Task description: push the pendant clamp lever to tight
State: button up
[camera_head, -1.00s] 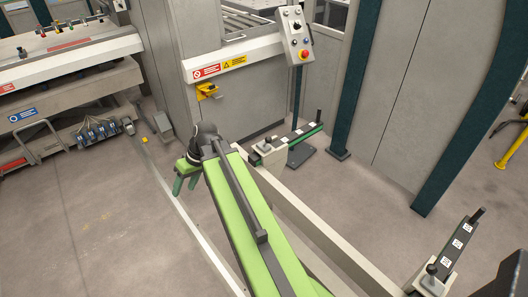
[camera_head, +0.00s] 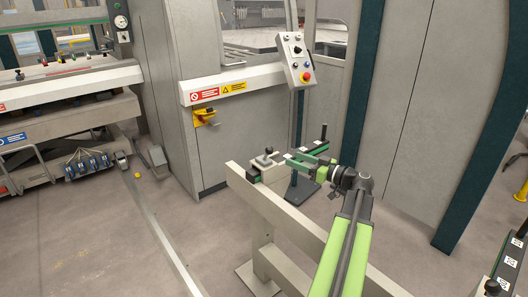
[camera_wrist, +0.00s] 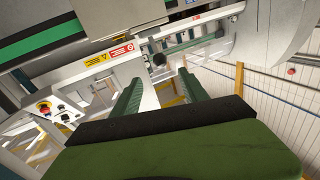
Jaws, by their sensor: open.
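The pendant (camera_head: 299,68) is a grey control box with a red button and several knobs, at the end of a white beam at the upper middle. It also shows at the left of the wrist view (camera_wrist: 50,106). I cannot clearly pick out its clamp lever or tell its position. My gripper (camera_head: 300,157) has green fingers and points left, below the pendant and apart from it. In the wrist view the two fingers (camera_wrist: 162,98) are spread with nothing between them.
A pale rail (camera_head: 290,220) with a dark knob (camera_head: 265,158) on its end block stands close to my gripper. A yellow switch (camera_head: 204,117) is on the grey cabinet. A teal post (camera_head: 467,160) stands at right. The floor at lower left is clear.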

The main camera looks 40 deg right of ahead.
aim_at(264, 158)
jog(key=w, duration=0.5)
jog(key=w+a, duration=0.1)
jog(key=w, duration=0.4)
jog(key=w+a, duration=0.1)
jog(key=w, duration=0.4)
jog(key=shift+w+a, duration=0.15)
jog(key=shift+a, duration=0.05)
grip_shut()
jog(key=shift+d, duration=0.1)
dwell(0.5)
